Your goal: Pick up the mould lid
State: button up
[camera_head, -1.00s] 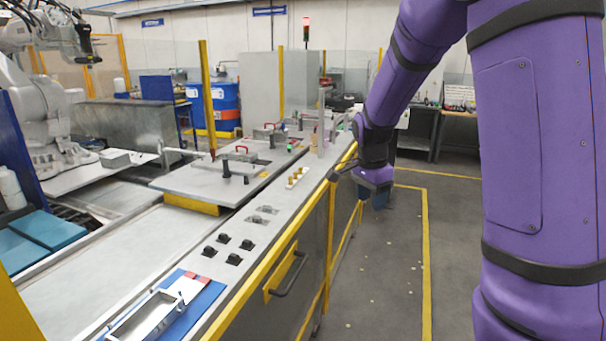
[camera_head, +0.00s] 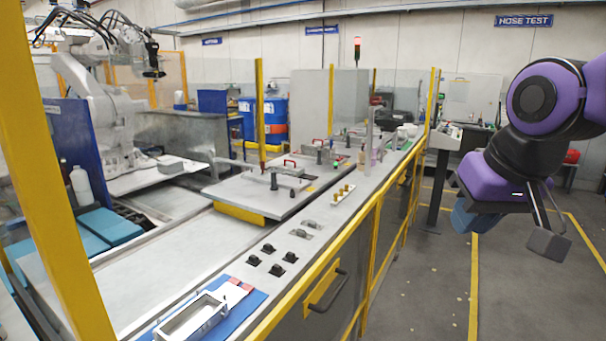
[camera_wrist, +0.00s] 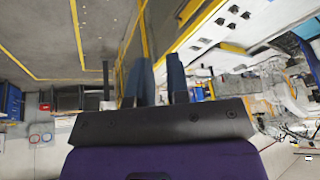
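In the head view, flat grey plates with handles and posts lie on the long bench. The nearest large plate (camera_head: 235,192) carries a dark upright post, and a red handle shows just behind it. I cannot tell for certain which piece is the mould lid. An open rectangular metal frame (camera_head: 178,325) lies on a blue mat at the near end of the bench. My gripper (camera_head: 468,217) hangs over the aisle, right of the bench and apart from everything on it. Its two blue fingers show in the wrist view (camera_wrist: 160,72) with a narrow empty gap between them.
Black knobs (camera_head: 272,260) and small brass pegs (camera_head: 342,194) stand on the bench top. A yellow rail (camera_head: 325,262) runs along its aisle edge. A yellow post (camera_head: 50,150) crosses the left of the view. A white robot arm (camera_head: 95,100) stands behind. The aisle floor is clear.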

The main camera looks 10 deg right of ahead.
aim_at(300, 169)
jog(key=k+u, duration=0.1)
jog(key=k, duration=0.5)
jog(key=k+j+u, duration=0.15)
jog(key=k, duration=0.45)
jog(key=i+l+u, duration=0.1)
jog(key=u, duration=0.35)
jog(key=i+l+u, duration=0.1)
jog(key=u, duration=0.3)
jog(key=l+u, duration=0.2)
jog(key=u, duration=0.25)
jog(key=i+l, duration=0.2)
jog(key=l, duration=0.6)
jog(key=i+l, duration=0.15)
jog(key=l, duration=0.6)
jog(key=i+l, duration=0.2)
jog(key=l, duration=0.6)
jog(key=i+l, duration=0.15)
jog(key=l, duration=0.6)
jog(key=i+l, duration=0.2)
jog(key=l, duration=0.6)
jog(key=i+l, duration=0.2)
jog(key=l, duration=0.55)
jog(key=i+l, duration=0.15)
jog(key=l, duration=0.65)
jog(key=i+l, duration=0.2)
jog(key=l, duration=0.55)
